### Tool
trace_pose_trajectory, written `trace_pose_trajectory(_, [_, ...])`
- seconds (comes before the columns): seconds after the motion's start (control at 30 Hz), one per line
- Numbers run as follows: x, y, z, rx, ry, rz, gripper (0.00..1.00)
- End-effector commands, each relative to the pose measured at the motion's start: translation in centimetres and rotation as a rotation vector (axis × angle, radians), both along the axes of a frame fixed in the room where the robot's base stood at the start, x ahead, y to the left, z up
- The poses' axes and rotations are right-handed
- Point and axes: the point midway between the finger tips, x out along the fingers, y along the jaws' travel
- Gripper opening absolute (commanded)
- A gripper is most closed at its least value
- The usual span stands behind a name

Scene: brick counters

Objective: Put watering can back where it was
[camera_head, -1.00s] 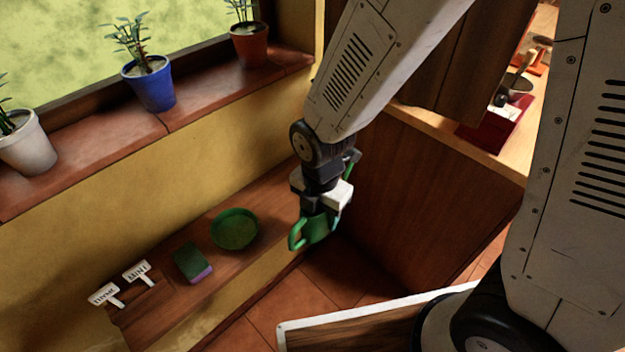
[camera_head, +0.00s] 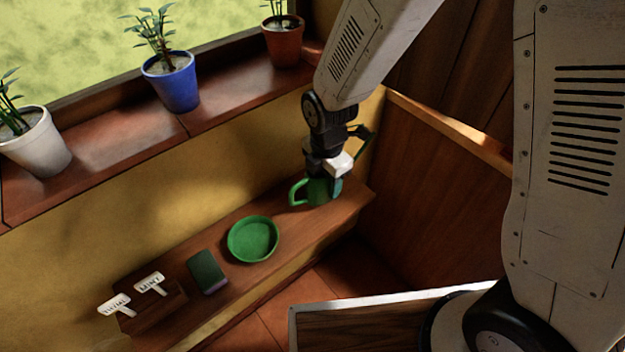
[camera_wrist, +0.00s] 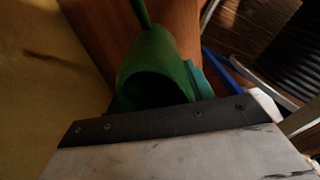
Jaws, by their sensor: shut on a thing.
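The green watering can (camera_head: 319,191) hangs in my gripper (camera_head: 325,180) over the right end of the low wooden shelf (camera_head: 290,230). Its handle loop points left and its spout rises to the right behind the gripper. I cannot tell whether its base touches the shelf. In the wrist view the can (camera_wrist: 160,60) shows its dark opening close against my gripper (camera_wrist: 155,118). My gripper is shut on the can; the fingertips are mostly hidden.
On the shelf, left of the can, are a green dish (camera_head: 253,238), a green sponge (camera_head: 206,271) and a holder with labels, one reading MINT (camera_head: 150,284). Potted plants (camera_head: 172,82) line the windowsill above. A wooden panel (camera_head: 430,185) stands right of the shelf.

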Motion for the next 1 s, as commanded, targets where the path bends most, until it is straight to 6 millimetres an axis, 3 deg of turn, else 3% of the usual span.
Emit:
trace_pose_trajectory(0.17, [0.3, 1.5, -0.1, 0.001, -0.002, 0.016, 0.11])
trace_pose_trajectory(0.4, [0.1, 1.8, -3.6, -0.001, 0.002, 0.023, 0.11])
trace_pose_trajectory(0.77, [0.1, 2.0, -3.9, 0.001, -0.001, 0.026, 0.11])
trace_pose_trajectory(0.8, [0.1, 2.0, -3.9, 0.001, -0.001, 0.025, 0.57])
trace_pose_trajectory(0.87, [0.1, 1.9, -3.9, 0.001, -0.001, 0.024, 0.74])
trace_pose_trajectory(1.0, [0.1, 1.9, -3.9, 0.001, -0.001, 0.024, 0.74])
